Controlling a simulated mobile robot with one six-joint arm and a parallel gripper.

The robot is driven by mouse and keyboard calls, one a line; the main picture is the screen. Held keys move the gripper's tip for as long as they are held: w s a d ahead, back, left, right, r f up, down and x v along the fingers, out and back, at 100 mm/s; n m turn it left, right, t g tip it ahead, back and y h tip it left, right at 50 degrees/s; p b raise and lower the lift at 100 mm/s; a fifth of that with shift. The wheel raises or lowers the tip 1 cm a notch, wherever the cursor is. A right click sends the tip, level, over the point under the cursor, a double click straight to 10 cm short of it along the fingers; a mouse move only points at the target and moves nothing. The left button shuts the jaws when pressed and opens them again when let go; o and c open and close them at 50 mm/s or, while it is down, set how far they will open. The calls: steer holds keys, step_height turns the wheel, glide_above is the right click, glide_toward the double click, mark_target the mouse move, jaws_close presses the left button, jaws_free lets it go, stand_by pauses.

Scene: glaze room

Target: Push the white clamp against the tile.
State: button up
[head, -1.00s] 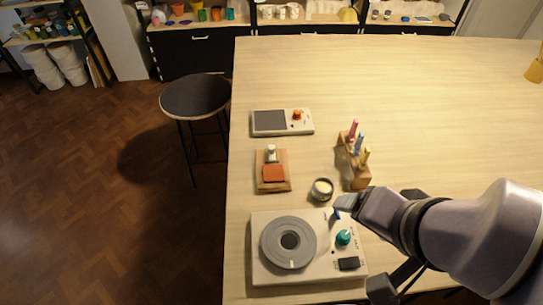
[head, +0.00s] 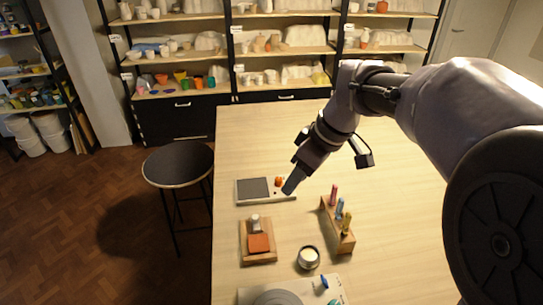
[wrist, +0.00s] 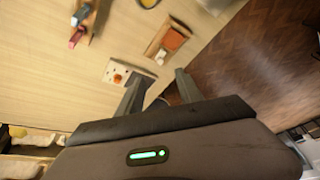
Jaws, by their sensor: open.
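The white clamp (head: 255,221) stands on a wooden board (head: 244,251) on the table, at the far side of the flat orange tile (head: 259,243). I cannot tell whether clamp and tile touch. In the wrist view, the clamp (wrist: 161,57) and tile (wrist: 174,39) show beyond the fingers.
A device with a dark screen and orange knob (head: 265,196) lies beyond the board. A wooden rack with several coloured tools (head: 342,237) and a small round pot (head: 308,258) stand to the right. A turntable device (head: 245,297) is nearest. The table's left edge is close to the board.

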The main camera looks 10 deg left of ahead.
mark_target(256, 217)
steer(key=w+a+f+n+b, duration=0.1)
steer(key=w+a+f+b, duration=0.1)
steer(key=f, duration=0.4)
steer(key=w+a+f+n+b, duration=0.2)
steer(key=a+f, duration=0.2)
steer(key=f, duration=0.3)
steer(key=w+a+f+n+g+b, duration=0.1)
steer(key=a+f+b, duration=0.1)
steer(key=a+f, duration=0.2)
steer(key=shift+w+f, duration=0.2)
steer(key=shift+f, duration=0.55)
steer(key=shift+w+f, duration=0.2)
steer(key=shift+f, duration=0.5)
jaws_close()
steer(key=shift+y, duration=0.3)
